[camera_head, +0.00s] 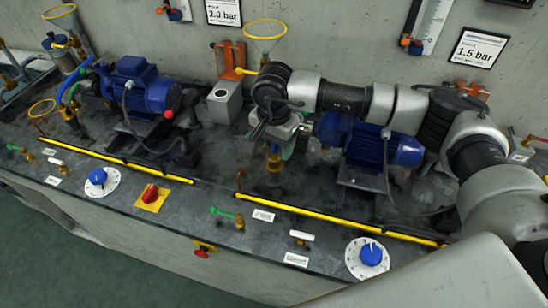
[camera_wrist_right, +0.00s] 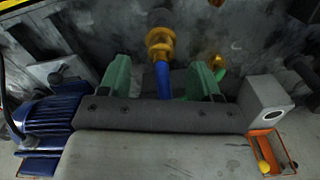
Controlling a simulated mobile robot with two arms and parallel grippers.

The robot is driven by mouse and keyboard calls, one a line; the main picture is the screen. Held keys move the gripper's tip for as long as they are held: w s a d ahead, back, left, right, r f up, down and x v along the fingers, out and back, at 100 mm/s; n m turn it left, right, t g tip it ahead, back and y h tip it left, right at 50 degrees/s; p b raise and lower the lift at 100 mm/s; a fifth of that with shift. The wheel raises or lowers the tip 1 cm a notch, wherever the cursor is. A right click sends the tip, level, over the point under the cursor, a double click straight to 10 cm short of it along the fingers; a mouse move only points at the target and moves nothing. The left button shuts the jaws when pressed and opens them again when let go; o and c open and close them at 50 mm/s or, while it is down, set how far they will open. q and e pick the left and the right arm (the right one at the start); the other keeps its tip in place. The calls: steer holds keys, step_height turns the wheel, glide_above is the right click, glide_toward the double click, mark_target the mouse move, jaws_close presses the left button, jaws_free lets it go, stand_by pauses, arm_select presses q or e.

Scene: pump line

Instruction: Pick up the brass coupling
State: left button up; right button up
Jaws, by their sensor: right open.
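The brass coupling (camera_head: 274,161) stands upright on the dark bench top, just below my right gripper (camera_head: 279,146) in the head view. In the right wrist view the brass coupling (camera_wrist_right: 160,43) lies just past the fingertips, near the middle of the gap. A blue hose piece (camera_wrist_right: 163,80) joins it and runs between the two green fingers of my right gripper (camera_wrist_right: 162,68). The fingers are apart and I see no contact with the coupling. My left gripper is not in view.
A blue pump motor (camera_head: 370,139) is close to the right of the gripper. A grey block (camera_head: 224,103) and an orange bracket (camera_head: 231,60) stand to its left and behind. A yellow rail (camera_head: 335,221) runs along the front, with valves and blue dials.

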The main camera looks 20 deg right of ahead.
mark_target(274, 152)
steer(key=shift+f, duration=0.4)
steer(key=shift+w+f, duration=0.1)
steer(key=shift+f, duration=0.25)
step_height(274, 152, down, 4)
steer(key=shift+w+d+r+p, duration=0.1)
steer(key=shift+d+r+p, duration=0.1)
steer(key=shift+p, duration=0.5)
steer(key=shift+a+f, duration=0.1)
steer(key=shift+f, duration=0.4)
steer(key=shift+c, duration=1.2)
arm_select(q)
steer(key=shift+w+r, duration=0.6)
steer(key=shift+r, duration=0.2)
arm_select(e)
steer(key=c, duration=0.7)
